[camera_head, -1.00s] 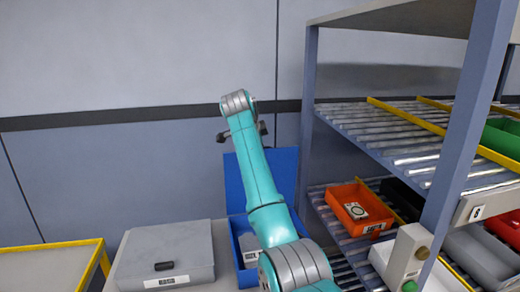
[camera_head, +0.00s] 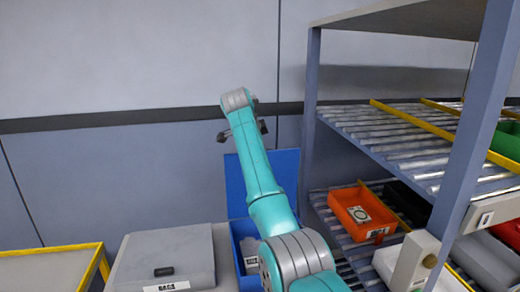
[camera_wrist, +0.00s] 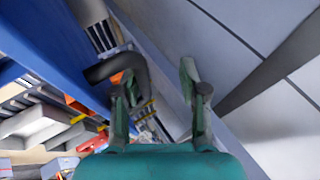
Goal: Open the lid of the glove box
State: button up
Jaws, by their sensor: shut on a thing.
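The blue glove box (camera_head: 246,255) stands beside the shelf rack in the head view, mostly behind my arm. Its blue lid (camera_head: 287,172) stands raised upright at the back, and grey contents show inside. My gripper (camera_head: 242,132) is above the lid, mostly hidden behind my arm, with dark parts showing on both sides. In the wrist view my gripper (camera_wrist: 158,82) shows two green fingers with a gap between them. A dark curved handle (camera_wrist: 115,68) on the blue lid (camera_wrist: 60,45) meets the left finger, and the gripper is shut on it. The exact contact is unclear.
A closed grey box (camera_head: 167,252) with a dark handle and a label stands left of the blue box. A yellow-edged table (camera_head: 50,265) is at far left. The shelf rack (camera_head: 310,110), with an orange bin (camera_head: 345,222), is close on the right. A plain wall stands behind.

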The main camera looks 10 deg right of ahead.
jog(key=shift+f, duration=0.7)
jog(key=v, duration=1.1)
jog(key=shift+w+r, duration=0.25)
jog(key=shift+r, duration=0.25)
jog(key=shift+v, duration=0.85)
jog(key=shift+s+d+f, duration=0.1)
jog(key=shift+s+d, duration=0.05)
jog(key=shift+s, duration=0.1)
